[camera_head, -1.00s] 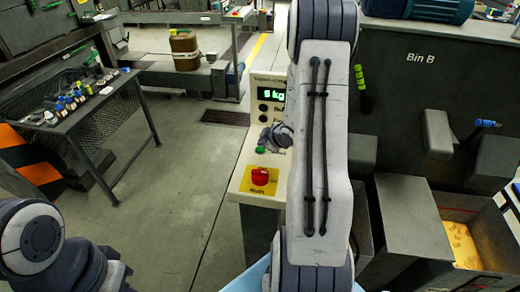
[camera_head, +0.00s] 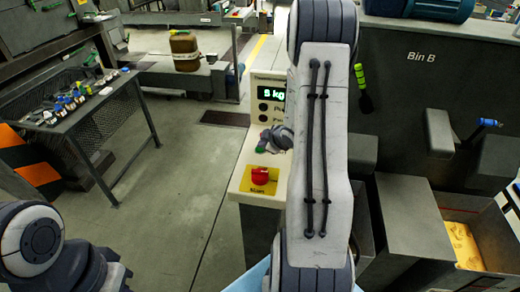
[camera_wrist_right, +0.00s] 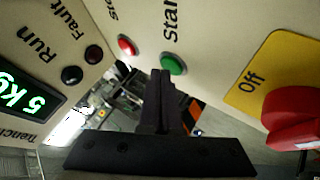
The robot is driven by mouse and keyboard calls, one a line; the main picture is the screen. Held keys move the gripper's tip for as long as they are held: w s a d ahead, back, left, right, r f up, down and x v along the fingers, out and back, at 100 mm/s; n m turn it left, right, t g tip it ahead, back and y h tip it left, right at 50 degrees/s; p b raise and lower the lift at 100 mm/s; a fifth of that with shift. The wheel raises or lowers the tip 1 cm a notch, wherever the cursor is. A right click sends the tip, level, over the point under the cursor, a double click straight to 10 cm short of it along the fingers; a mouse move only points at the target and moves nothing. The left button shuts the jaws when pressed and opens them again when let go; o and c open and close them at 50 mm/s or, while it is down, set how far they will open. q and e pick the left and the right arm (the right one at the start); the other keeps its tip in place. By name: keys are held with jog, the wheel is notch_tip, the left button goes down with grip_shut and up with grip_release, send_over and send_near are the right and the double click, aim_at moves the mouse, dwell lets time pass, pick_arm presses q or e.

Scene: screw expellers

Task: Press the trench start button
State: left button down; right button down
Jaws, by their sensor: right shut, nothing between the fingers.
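The control panel (camera_head: 243,175) is a cream box with a sloped face, left of my right arm. The green start button (camera_wrist_right: 174,63) is round and sits beside the word "Start" in the right wrist view; it also shows in the head view (camera_head: 259,149). My right gripper (camera_wrist_right: 165,80) is shut and empty. In the wrist view its fingertips are just beside the green button's lower edge; contact cannot be told. In the head view the right gripper (camera_head: 268,141) is over the panel at that button, partly hidden by my arm. My left gripper is not visible; only left arm links show.
A red stop button (camera_wrist_right: 127,45) is close beside the green one. A red main switch (camera_head: 260,176) stands on a yellow plate. Above are dark lamps and a lit kg display (camera_head: 271,94). Bin B (camera_head: 425,85) stands right; open floor lies left.

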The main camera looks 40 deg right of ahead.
jog(key=shift+f+b, duration=0.3)
jog(key=shift+f, duration=0.05)
jog(key=shift+r, duration=0.1)
dwell(0.5)
jog(key=shift+r+p, duration=0.75)
jog(key=shift+p, duration=0.05)
notch_tip(320, 180, up, 5)
jog(key=p, duration=0.4)
jog(key=shift+r+p, duration=0.1)
jog(key=shift+p, duration=0.2)
